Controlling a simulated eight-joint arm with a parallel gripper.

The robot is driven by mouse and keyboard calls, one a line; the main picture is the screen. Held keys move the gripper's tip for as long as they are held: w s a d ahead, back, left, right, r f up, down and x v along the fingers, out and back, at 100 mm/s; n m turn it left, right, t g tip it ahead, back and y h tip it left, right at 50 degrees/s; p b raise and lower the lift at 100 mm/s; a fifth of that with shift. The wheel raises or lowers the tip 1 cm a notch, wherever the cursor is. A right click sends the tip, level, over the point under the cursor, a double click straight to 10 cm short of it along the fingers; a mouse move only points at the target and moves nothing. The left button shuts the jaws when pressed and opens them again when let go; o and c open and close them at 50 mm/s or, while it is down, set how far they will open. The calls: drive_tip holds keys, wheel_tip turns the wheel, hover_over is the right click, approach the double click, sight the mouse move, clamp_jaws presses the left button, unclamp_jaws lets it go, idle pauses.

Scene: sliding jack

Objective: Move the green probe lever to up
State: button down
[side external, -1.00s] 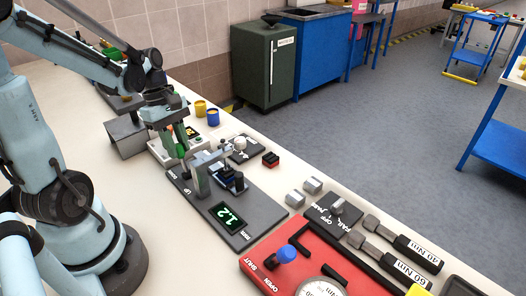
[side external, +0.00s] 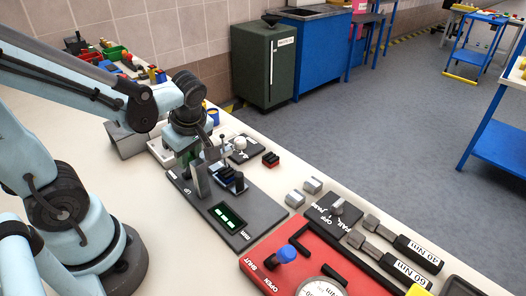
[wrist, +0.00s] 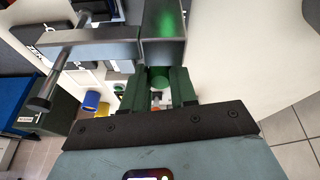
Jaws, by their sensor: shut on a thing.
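The measuring device stands on a dark grey plate (side external: 262,212) with a metal column (side external: 201,181) and a lit green display (side external: 227,216). The display shows green block-like marks. My gripper (side external: 187,158) is down at the column's rear left side, its fingers mostly hidden by my wrist in the side view. In the wrist view the two dark green fingers (wrist: 160,85) stand close to the column (wrist: 163,25). A green round end of the probe lever (wrist: 159,81) shows between them, and they are shut on it. An "UP" label is on the plate's left edge; the lever's exact angle is hidden.
A white ball-topped stick (side external: 240,143) and a red-black block (side external: 270,159) stand behind the device. A red panel (side external: 262,262) with a blue knob (side external: 286,252) lies in front. Yellow (wrist: 91,101) and blue cups show in the wrist view. The bench left of the plate is clear.

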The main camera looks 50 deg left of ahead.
idle(0.4)
drive_tip(key=c, duration=0.9)
unclamp_jaws()
drive_tip(key=shift+d, duration=0.1)
drive_tip(key=shift+v, duration=6)
